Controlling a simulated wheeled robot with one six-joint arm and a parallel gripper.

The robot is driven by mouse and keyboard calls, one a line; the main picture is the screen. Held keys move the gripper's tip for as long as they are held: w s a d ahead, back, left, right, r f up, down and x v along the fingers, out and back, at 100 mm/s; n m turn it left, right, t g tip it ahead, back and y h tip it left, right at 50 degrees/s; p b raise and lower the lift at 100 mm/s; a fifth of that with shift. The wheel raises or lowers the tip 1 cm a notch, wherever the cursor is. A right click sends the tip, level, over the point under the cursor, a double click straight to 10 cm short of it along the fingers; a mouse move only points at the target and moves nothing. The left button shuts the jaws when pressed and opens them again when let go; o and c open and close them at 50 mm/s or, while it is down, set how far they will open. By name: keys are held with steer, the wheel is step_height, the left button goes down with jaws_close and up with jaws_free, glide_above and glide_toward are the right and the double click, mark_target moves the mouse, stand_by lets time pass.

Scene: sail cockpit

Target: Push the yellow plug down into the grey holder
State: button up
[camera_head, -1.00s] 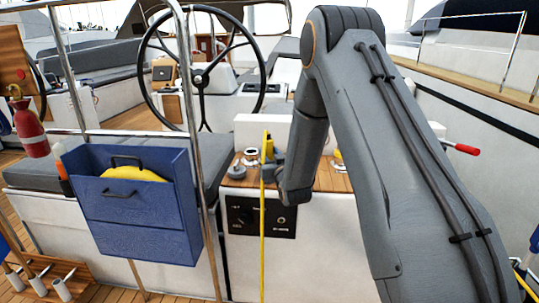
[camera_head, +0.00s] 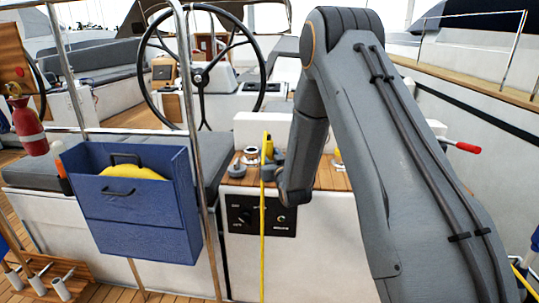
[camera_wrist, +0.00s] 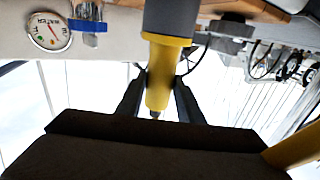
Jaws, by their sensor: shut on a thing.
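The yellow plug (camera_wrist: 160,75) is between the two dark fingers of my gripper (camera_wrist: 158,85) in the wrist view, with its narrow end toward the palm. My gripper is shut on it. A thick grey cylinder (camera_wrist: 171,18) lies directly beyond the plug's yellow collar. I cannot tell whether this is the grey holder or part of the plug.
A yellow cable (camera_head: 262,225) hangs down the console front past a black switch panel (camera_head: 260,215). Grey and white round fittings (camera_head: 237,170) stand just left of the plug. A blue box (camera_head: 135,215) hangs on the rail at left. A steering wheel (camera_head: 200,78) is behind.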

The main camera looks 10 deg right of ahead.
steer(key=o, duration=1)
steer(key=shift+s+f, duration=0.1)
steer(key=shift+s, duration=0.05)
steer(key=shift+s+d+p, duration=0.2)
steer(key=shift+s+p, duration=0.65)
steer(key=shift+s, duration=1.85)
steer(key=shift+s+d+p, duration=0.2)
steer(key=shift+s+p, duration=0.6)
steer(key=shift+s, duration=1.85)
steer(key=s+r+g, duration=0.1)
steer(key=s+g, duration=0.5)
steer(key=s, duration=0.6)
steer(key=s+r+g+p, duration=0.1)
steer(key=s+g, duration=0.5)
steer(key=s, duration=0.6)
steer(key=s+g+h+p, duration=0.1)
steer(key=s+g, duration=0.5)
steer(key=s, duration=0.6)
steer(key=shift+s+a+r+m, duration=0.25)
steer(key=shift+s+r+m, duration=0.15)
